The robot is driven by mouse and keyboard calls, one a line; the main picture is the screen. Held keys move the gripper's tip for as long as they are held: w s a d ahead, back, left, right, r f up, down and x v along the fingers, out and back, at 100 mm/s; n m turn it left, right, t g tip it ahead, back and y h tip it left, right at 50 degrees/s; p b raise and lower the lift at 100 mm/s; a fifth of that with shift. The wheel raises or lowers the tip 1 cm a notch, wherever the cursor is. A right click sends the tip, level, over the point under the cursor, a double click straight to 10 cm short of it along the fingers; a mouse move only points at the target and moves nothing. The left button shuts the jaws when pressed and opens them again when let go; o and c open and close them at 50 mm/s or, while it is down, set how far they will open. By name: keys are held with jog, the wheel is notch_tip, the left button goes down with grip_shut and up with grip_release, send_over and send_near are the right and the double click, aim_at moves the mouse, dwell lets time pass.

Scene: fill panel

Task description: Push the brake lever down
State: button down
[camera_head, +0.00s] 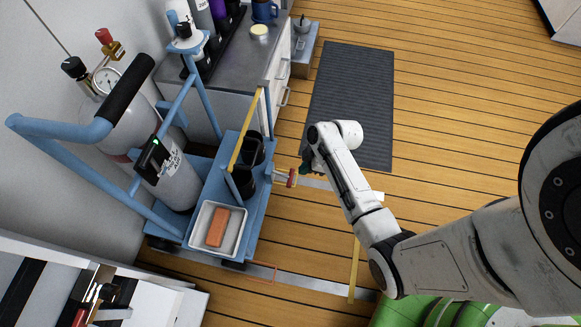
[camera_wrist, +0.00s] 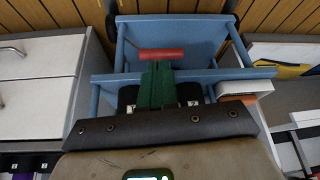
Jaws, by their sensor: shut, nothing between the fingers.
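The brake lever (camera_head: 291,178) has a short red grip on a metal stem. It sticks out from the right side of the blue cart (camera_head: 258,222) in the head view. In the wrist view the red grip (camera_wrist: 175,54) lies crosswise in front of the cart's blue panel. My gripper (camera_head: 305,168) is just right of and slightly above the grip in the head view. Its green fingers (camera_wrist: 157,67) are together and empty in the wrist view. Their tips overlap the grip's lower edge in that picture; I cannot tell whether they touch it.
The cart carries a grey gas cylinder (camera_head: 175,178) and a white tray (camera_head: 239,236) holding an orange block (camera_head: 217,227). A grey-topped cabinet (camera_head: 240,75) stands behind it. A dark mat (camera_head: 350,95) lies on the wooden floor. Open floor shows at the upper right.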

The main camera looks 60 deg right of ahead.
jog(key=p+v, duration=0.3)
jog(key=v, duration=0.7)
jog(key=shift+r+p, duration=0.35)
jog(key=shift+s, duration=0.15)
jog(key=s+a+r+m+g+h, duration=0.25)
jog(key=s+a+r, duration=0.2)
jog(key=a, duration=0.35)
jog(key=s+a+r+m+g+h, duration=0.1)
jog(key=s+a+r+m, duration=0.3)
jog(key=a, duration=0.4)
notch_tip(320, 180, up, 18)
jog(key=w+p, duration=0.1)
jog(key=p, duration=1.6)
jog(key=shift+w+d, duration=0.25)
jog(key=c, duration=1.8)
grip_release()
jog(key=shift+y, duration=0.25)
